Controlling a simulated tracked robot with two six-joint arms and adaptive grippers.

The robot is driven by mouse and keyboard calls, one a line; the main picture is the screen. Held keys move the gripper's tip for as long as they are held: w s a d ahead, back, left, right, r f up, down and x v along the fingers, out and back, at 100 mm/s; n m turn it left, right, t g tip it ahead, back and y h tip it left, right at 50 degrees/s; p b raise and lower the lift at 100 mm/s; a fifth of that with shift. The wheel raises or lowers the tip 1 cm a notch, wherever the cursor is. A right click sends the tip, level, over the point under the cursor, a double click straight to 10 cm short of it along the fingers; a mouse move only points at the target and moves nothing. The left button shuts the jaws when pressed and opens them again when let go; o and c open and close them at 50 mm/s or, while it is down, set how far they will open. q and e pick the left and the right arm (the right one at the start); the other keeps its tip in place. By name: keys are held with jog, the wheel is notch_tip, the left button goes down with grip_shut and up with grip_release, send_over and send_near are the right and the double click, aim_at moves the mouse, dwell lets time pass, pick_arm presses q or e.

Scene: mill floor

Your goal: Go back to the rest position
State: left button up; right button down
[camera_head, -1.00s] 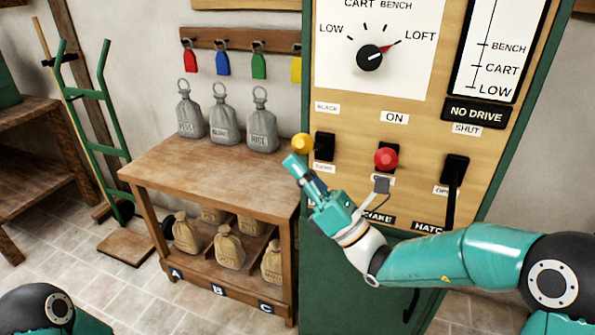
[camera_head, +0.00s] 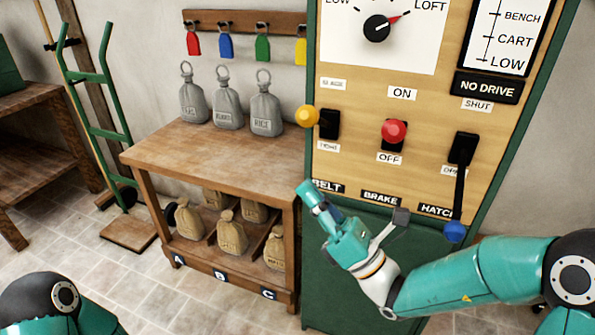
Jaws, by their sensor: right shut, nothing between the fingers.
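My right gripper (camera_head: 312,196) is shut and empty. It hangs in front of the lower left part of the control panel (camera_head: 350,180), just below the BELT label, apart from the levers. My right arm comes in from the right edge. Of my left arm only a dark joint and a teal link show at the lower left; the left gripper is out of the picture. The yellow-knobbed belt lever (camera_head: 307,116), the red-knobbed lever (camera_head: 394,131) between ON and OFF, and the blue-knobbed hatch lever (camera_head: 455,231), hanging down, are on the panel.
A wooden bench (camera_head: 205,150) stands left of the panel, with grey sacks (camera_head: 228,107) on top and tan sacks (camera_head: 231,236) on its lower shelf. A green hand truck (camera_head: 98,130) leans at the left wall. The floor in front is clear.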

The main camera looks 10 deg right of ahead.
jog(key=s+a+f+n+g+h, duration=0.2)
jog(key=s+a+f+n+g, duration=0.2)
jog(key=s+f+n+g, duration=0.7)
jog(key=s+a+f+g+h, duration=0.25)
jog(key=s+f+g, duration=0.3)
jog(key=f, duration=1.05)
jog(key=s+d+f+n+g+h, duration=0.2)
jog(key=s+d+f+n+h, duration=0.15)
jog(key=f, duration=0.35)
jog(key=s+d+f+n+g+h, duration=0.2)
jog(key=s+d+f+n+h, duration=0.15)
jog(key=f, duration=0.45)
jog(key=w+d+f+n+t+h, duration=0.3)
jog(key=d+f+n+t+h, duration=0.15)
jog(key=f+n, duration=0.45)
notch_tip(320, 180, up, 17)
jog(key=w+n+p, duration=0.1)
jog(key=p, duration=1.5)
jog(key=shift+d+n+y, duration=0.3)
